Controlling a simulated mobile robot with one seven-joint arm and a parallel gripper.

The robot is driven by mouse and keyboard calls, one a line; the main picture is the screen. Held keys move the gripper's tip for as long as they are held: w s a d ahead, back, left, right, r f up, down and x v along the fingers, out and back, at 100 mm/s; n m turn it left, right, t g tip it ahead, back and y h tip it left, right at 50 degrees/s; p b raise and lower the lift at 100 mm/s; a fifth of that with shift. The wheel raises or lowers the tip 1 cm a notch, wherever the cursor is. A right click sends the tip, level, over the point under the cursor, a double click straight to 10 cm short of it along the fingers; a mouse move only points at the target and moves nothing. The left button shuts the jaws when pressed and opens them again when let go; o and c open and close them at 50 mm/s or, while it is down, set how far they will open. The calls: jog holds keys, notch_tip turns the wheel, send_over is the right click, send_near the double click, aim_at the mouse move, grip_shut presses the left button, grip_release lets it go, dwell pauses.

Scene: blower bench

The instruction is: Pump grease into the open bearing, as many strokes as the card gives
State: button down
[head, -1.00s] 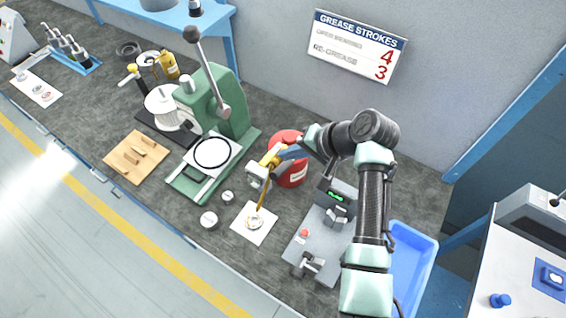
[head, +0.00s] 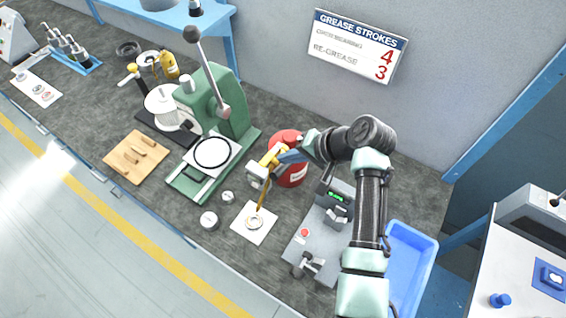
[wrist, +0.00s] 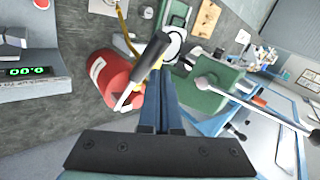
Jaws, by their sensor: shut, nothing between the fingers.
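The card (head: 358,46) on the wall, headed GREASE STROKES, gives a red 4 on its upper line, which seems to read open bearing, and 3 for re-grease. The red grease drum (head: 291,174) has a yellow pump head (head: 268,160); an amber hose (head: 262,196) runs down to the ring-shaped bearing (head: 254,223) on a white sheet. In the wrist view a dark lever grip (wrist: 152,57) on a pale rod crosses by the drum (wrist: 107,76). My gripper (wrist: 164,88) is shut and empty, its blue fingers at or just under the grip; contact is unclear.
A green press (head: 225,110) with a long ball-ended lever stands left of the drum. A grey device (head: 325,225) with a green display, reading 0:00 or 0.00 in the wrist view, and a blue bin (head: 412,262) lie to the right. Small round parts (head: 209,219) sit left of the sheet.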

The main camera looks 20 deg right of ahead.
notch_tip(320, 180, down, 6)
jog(key=s+a+b, duration=0.1)
jog(key=s+a, duration=0.1)
jog(key=shift+a+b, duration=0.15)
jog(key=shift+b, duration=0.2)
dwell(4.7)
dwell(0.5)
jog(key=shift+w+d+r+p, duration=0.45)
jog(key=shift+r+p, duration=0.2)
jog(key=shift+r, duration=0.5)
jog(key=shift+w+d+r+p, duration=0.3)
jog(key=shift+d+r+p, duration=0.25)
jog(key=shift+r, duration=0.65)
jog(key=shift+w+d+r+p, duration=0.4)
jog(key=shift+r+p, duration=0.35)
jog(key=shift+r, duration=0.4)
